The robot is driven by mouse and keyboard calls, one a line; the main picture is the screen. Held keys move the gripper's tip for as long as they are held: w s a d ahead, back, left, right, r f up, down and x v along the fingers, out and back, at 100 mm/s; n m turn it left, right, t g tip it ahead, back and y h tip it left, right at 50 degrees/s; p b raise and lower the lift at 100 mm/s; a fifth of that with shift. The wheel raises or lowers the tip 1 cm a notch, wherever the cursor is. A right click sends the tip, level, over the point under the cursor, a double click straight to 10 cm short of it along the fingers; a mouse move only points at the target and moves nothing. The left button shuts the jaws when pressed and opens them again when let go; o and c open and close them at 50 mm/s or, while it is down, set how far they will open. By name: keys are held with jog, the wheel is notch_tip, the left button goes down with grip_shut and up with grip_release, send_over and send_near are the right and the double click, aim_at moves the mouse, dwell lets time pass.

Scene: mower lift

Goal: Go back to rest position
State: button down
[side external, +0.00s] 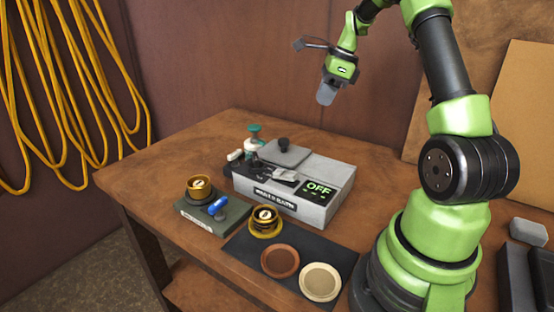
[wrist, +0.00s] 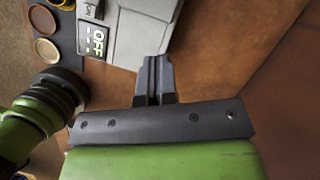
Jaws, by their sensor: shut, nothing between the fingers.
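My gripper (side external: 327,93) hangs high above the back of the wooden table, clear of everything on it. In the wrist view my gripper (wrist: 154,72) shows its two fingers pressed together with nothing between them. Below it stands a grey bath unit (side external: 318,191) with a green "OFF" display, a lid with a dark knob and a small metal piece on top. The unit also shows in the wrist view (wrist: 138,30), at the upper left of the fingers.
A dark mat (side external: 239,245) holds a brass piece (side external: 265,221), a brown disc (side external: 280,261) and a cream disc (side external: 321,281). A block (side external: 188,211) carries another brass piece and a blue-handled part. A green-topped bottle (side external: 254,137) stands behind. The table's back left (side external: 190,150) is bare.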

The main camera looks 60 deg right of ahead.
jog(key=s+a+r+n+t, duration=0.1)
jog(key=a+r+n, duration=0.45)
jog(key=a, duration=0.25)
jog(key=a+r+n, duration=0.5)
jog(key=a+n, duration=0.1)
jog(key=a, duration=0.3)
jog(key=s+a+n+t, duration=0.3)
jog(key=s+a+n, duration=0.8)
jog(key=s+n, duration=0.2)
jog(key=shift+a+f+n, duration=0.15)
jog(key=shift+a+n, duration=0.25)
jog(key=shift+n, duration=0.55)
